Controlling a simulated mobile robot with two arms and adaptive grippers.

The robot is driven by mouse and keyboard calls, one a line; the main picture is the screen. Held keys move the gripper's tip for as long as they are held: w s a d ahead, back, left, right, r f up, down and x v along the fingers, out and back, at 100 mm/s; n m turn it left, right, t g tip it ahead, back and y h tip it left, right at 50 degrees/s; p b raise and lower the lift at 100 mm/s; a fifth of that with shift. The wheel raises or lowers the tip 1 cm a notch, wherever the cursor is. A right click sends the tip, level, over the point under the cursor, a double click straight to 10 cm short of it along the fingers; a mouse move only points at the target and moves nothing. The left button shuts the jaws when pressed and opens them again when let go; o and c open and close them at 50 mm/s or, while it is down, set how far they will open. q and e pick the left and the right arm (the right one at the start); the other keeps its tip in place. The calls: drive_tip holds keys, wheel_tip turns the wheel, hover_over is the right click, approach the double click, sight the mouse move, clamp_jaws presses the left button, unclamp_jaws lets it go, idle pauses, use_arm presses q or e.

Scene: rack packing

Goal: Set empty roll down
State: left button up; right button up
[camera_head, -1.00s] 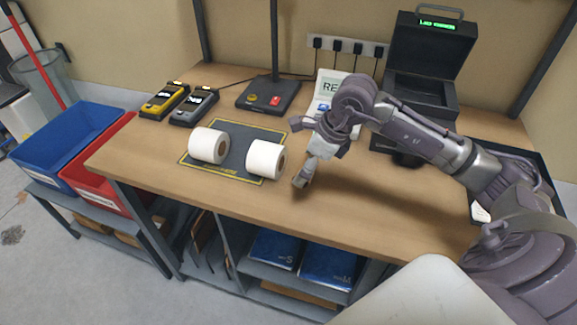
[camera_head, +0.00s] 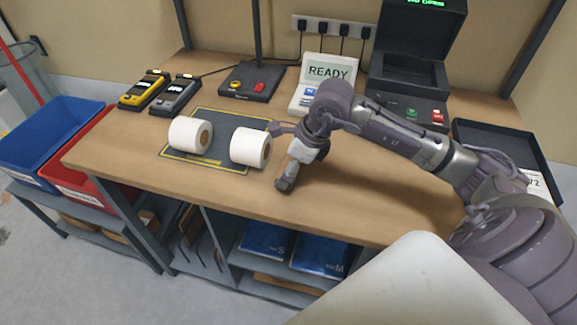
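Two white rolls lie on their sides on a dark mat (camera_head: 228,120) with a yellow border. The left roll (camera_head: 188,134) and the right roll (camera_head: 247,147) have a gap between them. Each shows a brown core at its right end. My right gripper (camera_head: 276,157) is just right of the right roll, with its fingers spread apart and nothing visible between them. It looks close to the roll's core end; I cannot tell if it touches. My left gripper is not in view.
Yellow (camera_head: 146,89) and grey (camera_head: 175,96) handheld devices stand back left. A READY display (camera_head: 330,70) and an open black case (camera_head: 408,75) stand behind my arm. A black tray (camera_head: 497,135) is at right. Blue (camera_head: 50,135) and red (camera_head: 92,160) bins are left of the table.

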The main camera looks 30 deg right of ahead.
drive_tip(key=shift+o, duration=0.9)
drive_tip(key=shift+d, duration=0.1)
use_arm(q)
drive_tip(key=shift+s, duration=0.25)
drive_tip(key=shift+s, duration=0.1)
use_arm(e)
drive_tip(key=shift+r, duration=0.1)
drive_tip(key=shift+r+p, duration=0.3)
drive_tip(key=shift+p, duration=0.1)
use_arm(q)
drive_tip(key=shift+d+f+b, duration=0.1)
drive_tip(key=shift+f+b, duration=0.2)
drive_tip(key=shift+b, duration=0.35)
use_arm(e)
drive_tip(key=v, duration=1.1)
drive_tip(key=shift+s+r, duration=0.15)
drive_tip(key=shift+r, duration=0.1)
drive_tip(key=shift+d+f, duration=0.1)
